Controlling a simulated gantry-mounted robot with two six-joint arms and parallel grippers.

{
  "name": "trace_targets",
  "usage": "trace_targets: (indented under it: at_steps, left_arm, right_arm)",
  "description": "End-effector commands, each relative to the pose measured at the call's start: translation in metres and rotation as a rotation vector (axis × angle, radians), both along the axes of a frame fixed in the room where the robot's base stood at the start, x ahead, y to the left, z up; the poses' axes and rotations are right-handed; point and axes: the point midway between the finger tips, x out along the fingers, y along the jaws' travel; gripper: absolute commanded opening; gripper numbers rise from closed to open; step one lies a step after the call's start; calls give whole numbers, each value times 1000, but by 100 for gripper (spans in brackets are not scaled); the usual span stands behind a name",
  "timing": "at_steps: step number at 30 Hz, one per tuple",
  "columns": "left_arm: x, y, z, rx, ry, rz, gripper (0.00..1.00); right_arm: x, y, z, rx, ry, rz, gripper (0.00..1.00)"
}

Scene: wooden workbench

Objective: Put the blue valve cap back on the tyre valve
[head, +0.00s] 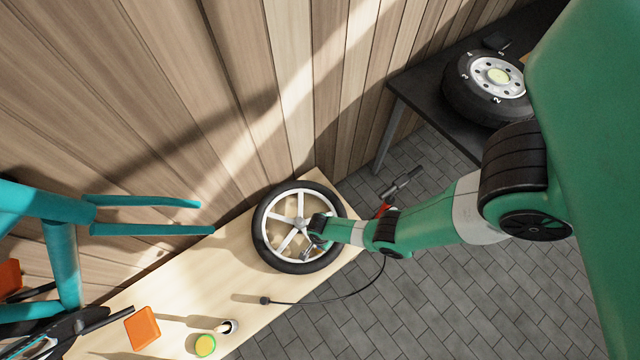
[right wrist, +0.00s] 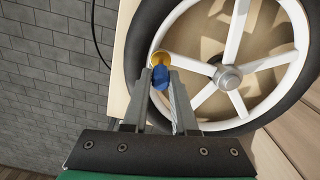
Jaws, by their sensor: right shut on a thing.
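The wheel (head: 264,236) with a black tyre and white spokes lies on the wooden workbench; it also fills the right of the right wrist view (right wrist: 130,62). My right gripper (right wrist: 162,80) is over the wheel's near rim, shut on the small blue valve cap (right wrist: 161,77). A round brass-yellow piece (right wrist: 161,58), which looks like the tyre valve, shows just beyond the cap inside the rim. The cap and this piece overlap in the picture; I cannot tell whether they touch. In the head view my right gripper (head: 312,243) hides the cap and valve. My left gripper is not in view.
The workbench (head: 190,290) carries an orange block (head: 142,327), a yellow-green-topped pot (head: 205,345) and a small dark-topped cup (head: 228,327). A black hose (head: 330,300) runs off its edge. A teal frame (head: 60,207) stands at left. Another wheel (head: 462,95) lies on a dark table.

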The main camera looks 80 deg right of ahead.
Motion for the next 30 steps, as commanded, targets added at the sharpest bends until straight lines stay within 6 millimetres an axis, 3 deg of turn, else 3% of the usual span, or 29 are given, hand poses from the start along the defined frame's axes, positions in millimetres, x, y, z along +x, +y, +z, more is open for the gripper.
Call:
trace_targets:
  at_steps: [1, 6, 30]
  left_arm:
    - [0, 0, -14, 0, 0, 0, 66]
    - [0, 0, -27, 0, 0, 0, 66]
    - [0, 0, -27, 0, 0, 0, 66]
  right_arm:
    - [0, 0, -14, 0, 0, 0, 0]
    - [0, 0, -27, 0, 0, 0, 0]
    - [0, 0, -27, 0, 0, 0, 0]
